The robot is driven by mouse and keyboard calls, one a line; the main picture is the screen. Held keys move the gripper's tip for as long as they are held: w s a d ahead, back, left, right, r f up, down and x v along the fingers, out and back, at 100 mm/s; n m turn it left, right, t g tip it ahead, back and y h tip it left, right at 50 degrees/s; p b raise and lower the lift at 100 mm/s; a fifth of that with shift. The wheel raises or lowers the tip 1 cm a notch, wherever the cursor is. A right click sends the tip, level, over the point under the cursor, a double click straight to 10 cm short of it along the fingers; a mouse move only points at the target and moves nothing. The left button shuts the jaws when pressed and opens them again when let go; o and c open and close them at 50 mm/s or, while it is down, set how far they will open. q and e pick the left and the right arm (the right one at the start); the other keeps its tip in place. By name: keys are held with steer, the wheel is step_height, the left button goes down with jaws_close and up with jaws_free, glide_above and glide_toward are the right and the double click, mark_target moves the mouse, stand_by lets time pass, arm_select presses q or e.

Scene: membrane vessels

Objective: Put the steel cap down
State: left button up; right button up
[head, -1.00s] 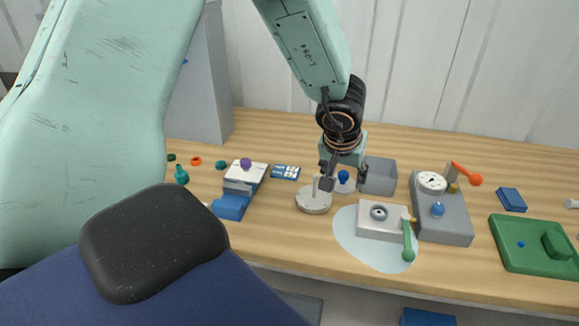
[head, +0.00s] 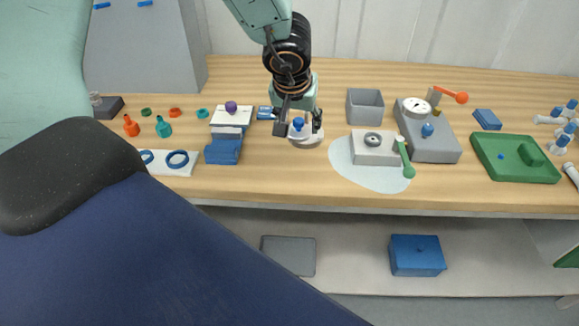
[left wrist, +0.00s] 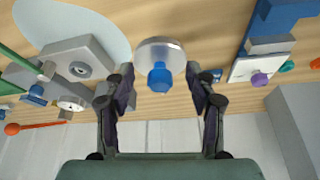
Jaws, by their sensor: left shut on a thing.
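The steel cap (left wrist: 153,50) is a shiny round disc with a blue knob (left wrist: 160,77) on top. My left gripper (left wrist: 158,80) is shut on it, with one finger at either side. In the head view my left gripper (head: 298,128) points down, with the blue knob between its fingers. My right gripper is not in view.
A grey fixture with a green lever (head: 371,150) stands on a pale mat (head: 343,170) to the right. Behind it is an open grey box (head: 365,107). A blue block (head: 223,151) and white block (head: 232,116) stand to the left. Bench in front of the stand is clear.

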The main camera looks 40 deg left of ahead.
arm_select(q)
steer(key=shift+s+f, duration=0.1)
steer(key=shift+f, duration=0.05)
steer(key=shift+f+b, duration=0.4)
steer(key=shift+b, duration=0.05)
steer(key=b+x, duration=0.2)
steer(key=x, duration=0.1)
steer(key=b+x, duration=0.1)
steer(key=b, duration=0.1)
steer(key=shift+s+d+f, duration=0.25)
steer(key=shift+f, duration=0.3)
steer(key=shift+s+d+f+b, duration=0.1)
steer(key=shift+s+f+b, duration=0.2)
steer(key=shift+b, duration=0.1)
steer(key=f, duration=0.1)
steer(key=f+b, duration=0.2)
steer(key=shift+w, duration=0.25)
steer(key=shift+s+f+b, duration=0.1)
steer(key=shift+f+b, duration=0.35)
steer(key=shift+b, duration=0.2)
steer(key=shift+r, duration=0.1)
